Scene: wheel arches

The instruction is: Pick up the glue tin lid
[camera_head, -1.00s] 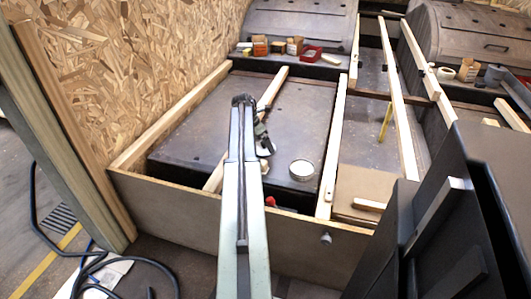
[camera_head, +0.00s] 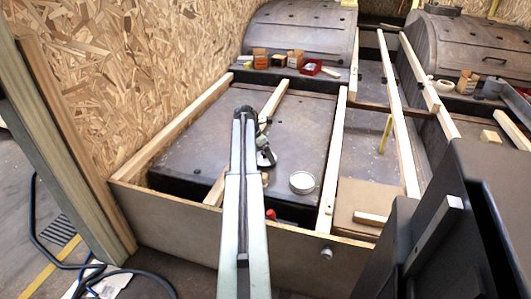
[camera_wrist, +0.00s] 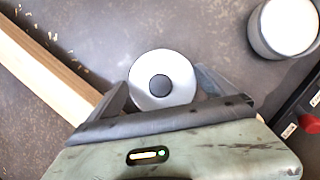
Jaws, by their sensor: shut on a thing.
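The glue tin lid (camera_wrist: 143,70) is a pale round disc with a dark round knob in its middle. In the wrist view it sits between the two fingers of my gripper (camera_wrist: 163,88), which is shut on it. In the head view my gripper (camera_head: 264,150) is over the dark panel, and I cannot make out the lid there. The open glue tin (camera_wrist: 284,27), with white contents, stands to the upper right in the wrist view. It also shows right of my gripper in the head view (camera_head: 302,183). How high the lid is above the panel is unclear.
Wooden battens (camera_head: 334,150) run along and across the dark panel (camera_head: 215,145); one (camera_wrist: 40,65) lies left of my gripper. A red object (camera_wrist: 308,124) is at the right edge of the wrist view. Boxes and a red tray (camera_head: 311,68) stand at the back.

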